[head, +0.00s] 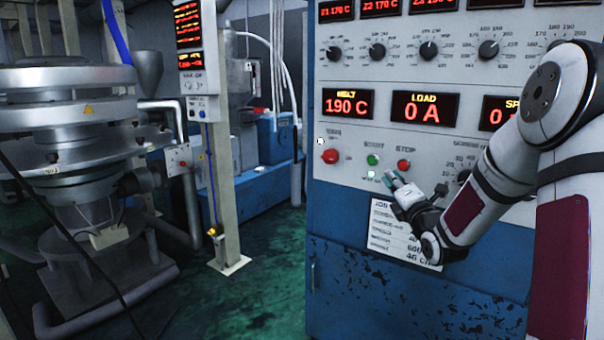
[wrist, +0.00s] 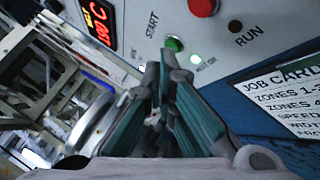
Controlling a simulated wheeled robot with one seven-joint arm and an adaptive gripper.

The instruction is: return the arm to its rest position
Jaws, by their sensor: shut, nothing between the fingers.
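My arm reaches in from the right in the head view, bent in front of the control panel (head: 345,185). My gripper (head: 391,178) is at its end, near the panel face just below the start and stop buttons. In the wrist view my gripper (wrist: 171,72) has its teal-padded fingers together at the tips, with nothing between them. The green start button (head: 372,160) shows just above the fingers, and in the wrist view it is just beyond the tips (wrist: 174,44). I cannot tell whether the fingertips touch the panel.
A red stop button (head: 403,165), a red knob (head: 330,157) and a lit green lamp (head: 371,175) are close by. A job card (head: 392,240) hangs below my gripper. A metal machine (head: 70,130) and a post (head: 222,190) stand left. Green floor (head: 265,260) lies open between.

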